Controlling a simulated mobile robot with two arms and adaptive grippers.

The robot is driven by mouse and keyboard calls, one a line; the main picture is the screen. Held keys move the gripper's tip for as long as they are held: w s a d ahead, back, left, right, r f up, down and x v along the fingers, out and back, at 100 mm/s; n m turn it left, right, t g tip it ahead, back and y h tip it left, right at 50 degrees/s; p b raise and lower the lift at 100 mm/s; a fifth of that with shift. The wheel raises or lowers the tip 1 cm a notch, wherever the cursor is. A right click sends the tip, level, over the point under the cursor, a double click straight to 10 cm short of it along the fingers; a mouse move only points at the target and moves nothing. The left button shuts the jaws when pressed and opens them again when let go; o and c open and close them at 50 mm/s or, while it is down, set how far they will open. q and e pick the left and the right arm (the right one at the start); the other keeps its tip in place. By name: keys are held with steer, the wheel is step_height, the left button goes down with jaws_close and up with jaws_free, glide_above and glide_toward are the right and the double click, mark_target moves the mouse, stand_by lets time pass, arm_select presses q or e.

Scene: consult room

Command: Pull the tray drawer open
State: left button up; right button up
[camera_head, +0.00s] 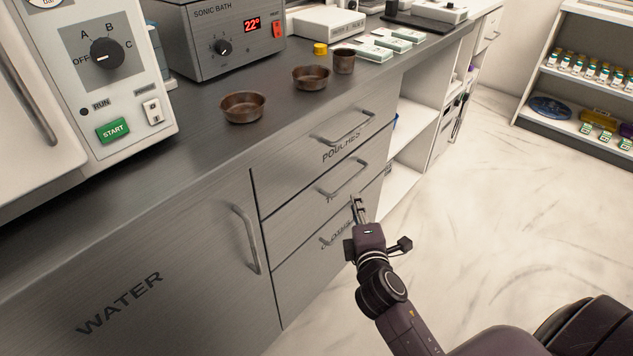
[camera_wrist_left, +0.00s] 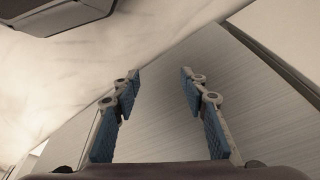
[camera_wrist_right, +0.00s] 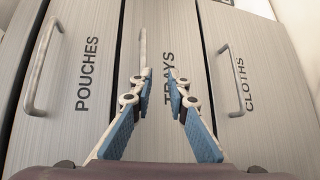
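The tray drawer (camera_head: 296,226) is the middle one of three in the steel cabinet, and it looks shut. Its bar handle (camera_head: 346,178) shows above my right gripper (camera_head: 357,204) in the head view. In the right wrist view, the drawer front reads TRAYS (camera_wrist_right: 168,75), and its handle (camera_wrist_right: 142,47) stands just beyond the left fingertip. My right gripper (camera_wrist_right: 160,72) is open with a narrow gap and nothing between its fingers. Whether it touches the handle I cannot tell. My left gripper (camera_wrist_left: 160,73) is open and empty, and is out of the head view.
The POUCHES drawer (camera_head: 300,175) is above and the CLOTHS drawer (camera_head: 300,268) below, both with bar handles. A WATER door (camera_head: 180,270) is to the left. Brown bowls (camera_head: 243,107) stand on the counter (camera_head: 190,145). The floor (camera_head: 470,200) at the right is clear.

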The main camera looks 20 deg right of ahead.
mark_target(352, 178)
arm_select(q)
steer(key=shift+a+r+b, duration=0.2)
steer(key=shift+r+b, duration=0.3)
steer(key=shift+r, duration=1.85)
arm_select(e)
steer(key=shift+t, duration=0.3)
steer(key=shift+w+d+r, duration=0.2)
steer(key=shift+w+d, duration=0.25)
steer(key=shift+w, duration=0.85)
steer(key=shift+w+d+r, duration=0.25)
steer(key=shift+w+d, duration=0.25)
steer(key=shift+w, duration=0.85)
steer(key=shift+w+d+r, duration=0.2)
steer(key=shift+w+d, duration=0.25)
steer(key=shift+w, duration=0.85)
steer(key=shift+c, duration=0.3)
jaws_close()
